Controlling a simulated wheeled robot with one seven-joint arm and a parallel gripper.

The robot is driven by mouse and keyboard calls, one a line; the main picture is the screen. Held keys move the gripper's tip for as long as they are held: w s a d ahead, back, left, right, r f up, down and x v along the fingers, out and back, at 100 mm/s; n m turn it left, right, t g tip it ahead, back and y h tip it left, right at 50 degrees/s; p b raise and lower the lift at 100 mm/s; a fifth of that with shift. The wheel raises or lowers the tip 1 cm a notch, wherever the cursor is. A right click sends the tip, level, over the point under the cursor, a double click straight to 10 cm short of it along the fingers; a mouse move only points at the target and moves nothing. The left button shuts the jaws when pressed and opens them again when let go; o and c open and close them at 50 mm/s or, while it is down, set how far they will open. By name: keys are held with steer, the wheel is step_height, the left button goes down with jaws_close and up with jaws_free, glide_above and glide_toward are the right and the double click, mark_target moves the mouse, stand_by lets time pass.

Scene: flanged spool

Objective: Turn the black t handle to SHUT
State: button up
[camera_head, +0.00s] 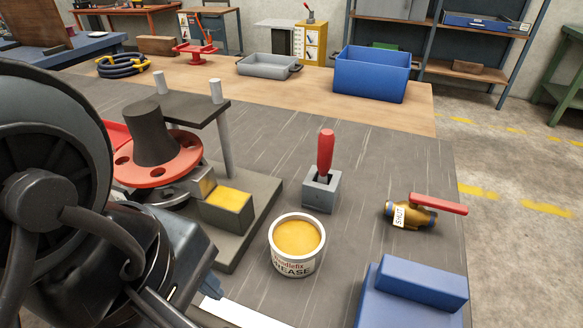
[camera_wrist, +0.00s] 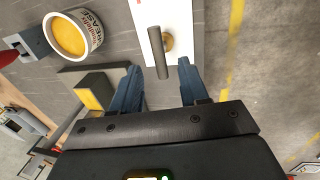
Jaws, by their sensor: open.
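The black T handle (camera_wrist: 159,52) shows in the wrist view as a dark bar beside a brass stem (camera_wrist: 169,41) on a white plate (camera_wrist: 186,18). The near end of the bar appears between the two blue fingertips of my gripper (camera_wrist: 159,66), which is open with a gap on both sides. I cannot tell how far the fingertips are above the bar. In the head view my arm hides the handle; only a strip of the white plate (camera_head: 235,313) shows. I see no marking on the plate.
A grease tub (camera_head: 295,246) stands near the plate. A red-handled lever block (camera_head: 322,188), a brass valve with red lever and SHUT tag (camera_head: 410,213), and a blue block (camera_head: 412,292) are to the right. The red flanged spool fixture (camera_head: 165,160) stands behind my arm.

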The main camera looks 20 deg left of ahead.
mark_target(213, 325)
steer(key=f, duration=0.2)
steer(key=w+f, duration=0.1)
steer(key=f, duration=0.4)
steer(key=shift+w+d+f+b, duration=0.1)
steer(key=shift+w+f+b, duration=0.1)
steer(key=shift+w+b, duration=0.1)
jaws_close()
